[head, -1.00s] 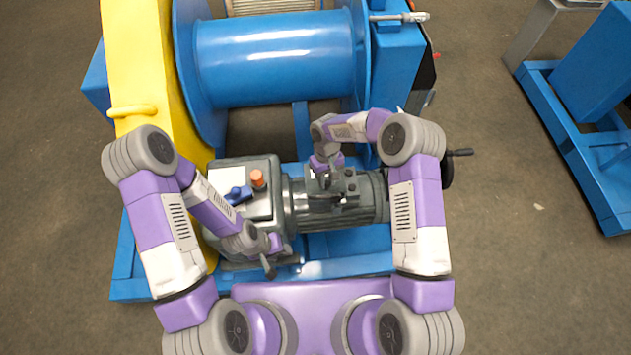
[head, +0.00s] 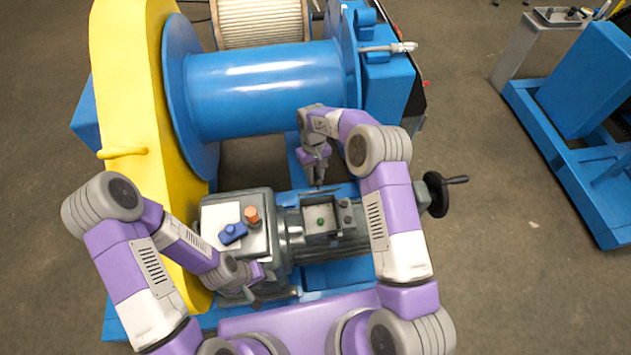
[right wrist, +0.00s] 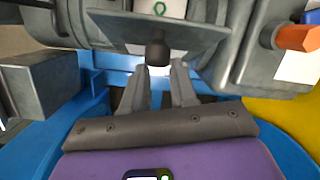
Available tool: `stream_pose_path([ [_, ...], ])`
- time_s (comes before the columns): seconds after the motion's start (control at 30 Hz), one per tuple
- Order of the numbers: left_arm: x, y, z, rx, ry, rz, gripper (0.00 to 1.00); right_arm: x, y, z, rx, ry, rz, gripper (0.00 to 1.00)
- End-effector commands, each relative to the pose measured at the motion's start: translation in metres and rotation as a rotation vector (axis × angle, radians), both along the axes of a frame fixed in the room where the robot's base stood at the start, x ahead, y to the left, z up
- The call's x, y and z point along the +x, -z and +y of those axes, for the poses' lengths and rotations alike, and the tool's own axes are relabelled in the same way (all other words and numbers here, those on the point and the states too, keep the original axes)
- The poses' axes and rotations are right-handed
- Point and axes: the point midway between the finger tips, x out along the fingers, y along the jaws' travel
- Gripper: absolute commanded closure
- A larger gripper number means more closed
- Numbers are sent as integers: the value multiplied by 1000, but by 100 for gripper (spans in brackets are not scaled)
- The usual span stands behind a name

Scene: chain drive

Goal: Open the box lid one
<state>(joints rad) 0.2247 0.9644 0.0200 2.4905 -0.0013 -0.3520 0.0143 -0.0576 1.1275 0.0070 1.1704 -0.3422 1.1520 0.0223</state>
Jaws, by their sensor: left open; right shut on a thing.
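The terminal box (head: 308,226) on top of the grey motor stands open in the head view, with a pale inside and a green part in it. Its lid (right wrist: 120,22) is a grey plate with a dark knob (right wrist: 157,47), swung up at the box's far side; in the head view it shows only as a thin edge. My right gripper (head: 319,186) is shut on the knob, which also shows between its fingertips in the right wrist view (right wrist: 158,72). My left gripper (head: 256,300) is open, by the front of the grey gearbox; its fingertips are small and partly hard to make out.
A blue knob (head: 232,233) and an orange knob (head: 252,215) stand on the gearbox's pale top, left of the box. A blue drum (head: 265,90) and yellow guard (head: 125,90) lie beyond. A handwheel (head: 437,193) sticks out right.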

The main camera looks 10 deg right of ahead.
Motion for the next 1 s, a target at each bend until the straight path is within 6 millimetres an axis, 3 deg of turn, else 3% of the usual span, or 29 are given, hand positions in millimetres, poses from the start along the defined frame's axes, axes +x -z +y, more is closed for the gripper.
stream_pose_path([
  [0.03,0,5,0,0,0,0,57,7,7,-8,-14,4,-6,100],
  [0.17,0,8,0,0,-1,1,57,14,6,-9,-14,4,1,98],
  [0.5,0,7,0,0,0,0,57,13,4,-5,-8,2,4,48],
  [0.8,0,6,0,0,0,0,57,13,1,-4,-7,2,4,48],
  [1.0,0,-1,0,0,0,0,57,20,-27,-5,-7,2,0,48],
])
